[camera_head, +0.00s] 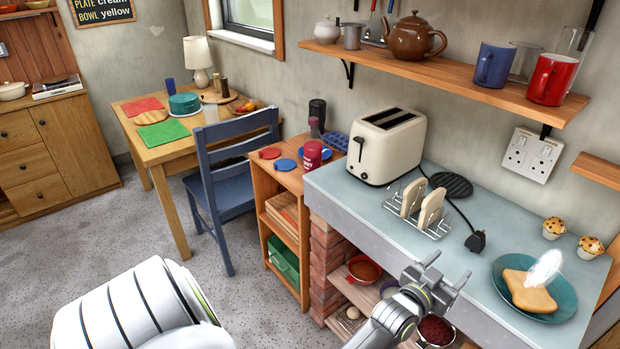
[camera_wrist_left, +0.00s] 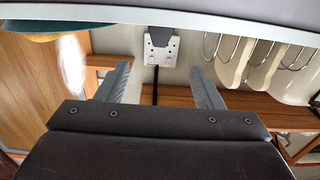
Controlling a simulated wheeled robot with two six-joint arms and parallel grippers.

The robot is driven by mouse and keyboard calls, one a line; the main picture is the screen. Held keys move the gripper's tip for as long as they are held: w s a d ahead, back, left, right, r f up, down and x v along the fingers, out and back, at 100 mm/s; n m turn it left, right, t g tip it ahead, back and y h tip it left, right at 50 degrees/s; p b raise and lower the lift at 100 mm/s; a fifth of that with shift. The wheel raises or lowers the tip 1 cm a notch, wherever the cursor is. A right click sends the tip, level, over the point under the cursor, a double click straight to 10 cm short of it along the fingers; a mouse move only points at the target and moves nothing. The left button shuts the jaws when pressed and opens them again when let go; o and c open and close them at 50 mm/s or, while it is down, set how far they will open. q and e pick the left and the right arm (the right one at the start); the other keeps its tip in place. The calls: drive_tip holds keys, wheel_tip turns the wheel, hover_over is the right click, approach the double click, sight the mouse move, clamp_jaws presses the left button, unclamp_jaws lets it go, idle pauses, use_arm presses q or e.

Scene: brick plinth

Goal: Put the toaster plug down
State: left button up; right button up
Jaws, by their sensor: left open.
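The black toaster plug (camera_head: 475,241) lies on the pale blue-grey worktop (camera_head: 490,205), right of the toast rack. Its dark cord runs back past the rack towards the cream toaster (camera_head: 386,147). My left gripper (camera_head: 447,268) is open and empty near the worktop's front edge, in front of the plug and apart from it. In the left wrist view, the two fingers (camera_wrist_left: 158,82) stand wide apart with nothing held between them. My right gripper is not in view.
The toast rack (camera_head: 418,212) holds bread slices beside the cord. A teal plate (camera_head: 556,309) with toast stands right of the plug, with muffins (camera_head: 554,228) behind. A double wall socket (camera_head: 532,154) is above the worktop. Bare worktop lies around the plug.

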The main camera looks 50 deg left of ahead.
use_arm(q)
drive_tip(key=s+a+f+y, duration=0.1)
drive_tip(key=s+a+f, duration=0.2)
drive_tip(key=s+a, duration=0.25)
drive_tip(key=s+a+f+g, duration=0.2)
drive_tip(key=s+f+g, duration=0.35)
drive_tip(key=f, duration=0.85)
drive_tip(key=s+a+f+g, duration=0.25)
drive_tip(key=s+f, duration=0.65)
drive_tip(key=f, duration=0.6)
drive_tip(key=s+f+g, duration=0.3)
drive_tip(key=s+f, duration=0.2)
drive_tip(key=s, duration=0.6)
drive_tip(key=s+a+f+g, duration=0.1)
drive_tip(key=s+f+g, duration=0.2)
drive_tip(key=s+f, duration=0.3)
drive_tip(key=s+a+f+n+g, duration=0.1)
drive_tip(key=s+f, duration=0.5)
drive_tip(key=s, duration=0.9)
drive_tip(key=shift+s+f+g+y, duration=0.25)
drive_tip(key=shift+s+g+y, duration=0.1)
drive_tip(key=shift+g, duration=0.55)
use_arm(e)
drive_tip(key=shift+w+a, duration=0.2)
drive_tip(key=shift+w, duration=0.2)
use_arm(q)
drive_tip(key=shift+a, duration=0.1)
